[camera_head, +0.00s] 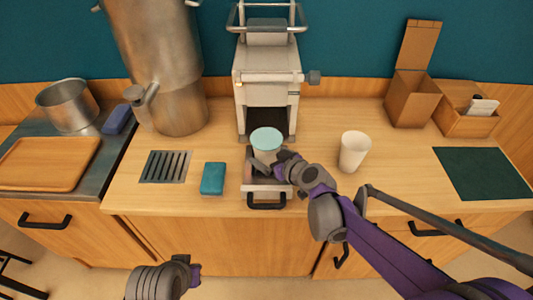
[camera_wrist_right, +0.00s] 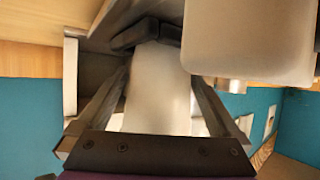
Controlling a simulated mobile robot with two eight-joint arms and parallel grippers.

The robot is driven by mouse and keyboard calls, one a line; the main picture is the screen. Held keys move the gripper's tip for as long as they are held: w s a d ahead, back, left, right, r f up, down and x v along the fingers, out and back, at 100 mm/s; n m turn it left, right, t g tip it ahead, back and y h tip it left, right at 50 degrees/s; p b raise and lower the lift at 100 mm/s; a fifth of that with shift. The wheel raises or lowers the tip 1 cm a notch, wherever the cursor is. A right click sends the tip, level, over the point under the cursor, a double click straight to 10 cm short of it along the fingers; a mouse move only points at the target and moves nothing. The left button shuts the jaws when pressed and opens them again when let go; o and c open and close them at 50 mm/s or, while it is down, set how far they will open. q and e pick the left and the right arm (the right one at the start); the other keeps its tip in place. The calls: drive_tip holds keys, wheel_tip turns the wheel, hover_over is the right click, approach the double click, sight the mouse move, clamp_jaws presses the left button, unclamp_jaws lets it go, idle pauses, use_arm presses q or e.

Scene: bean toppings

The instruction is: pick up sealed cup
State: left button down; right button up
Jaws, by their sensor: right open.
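The sealed cup (camera_head: 266,139), with a flat pale teal lid, stands upright in the tray of the sealing machine (camera_head: 266,80). My right gripper (camera_head: 273,164) is at the cup's front right side, low on its body, and hides part of it. In the right wrist view, the open fingers (camera_wrist_right: 160,75) have a pale cup body (camera_wrist_right: 157,95) between them. Whether the fingers touch it cannot be told. My left gripper (camera_head: 180,276) is low in the head view, away from the counter; its jaw state is unclear.
An open white cup (camera_head: 353,151) stands right of my right gripper. A teal sponge (camera_head: 213,178) and a drain grate (camera_head: 166,167) lie left of the tray. A large metal urn (camera_head: 165,70) stands behind them. A dark green mat (camera_head: 483,173) lies at the right.

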drive_tip(key=shift+w+a+f, duration=0.25)
drive_tip(key=shift+w+a, duration=0.05)
drive_tip(key=shift+w, duration=0.1)
clamp_jaws()
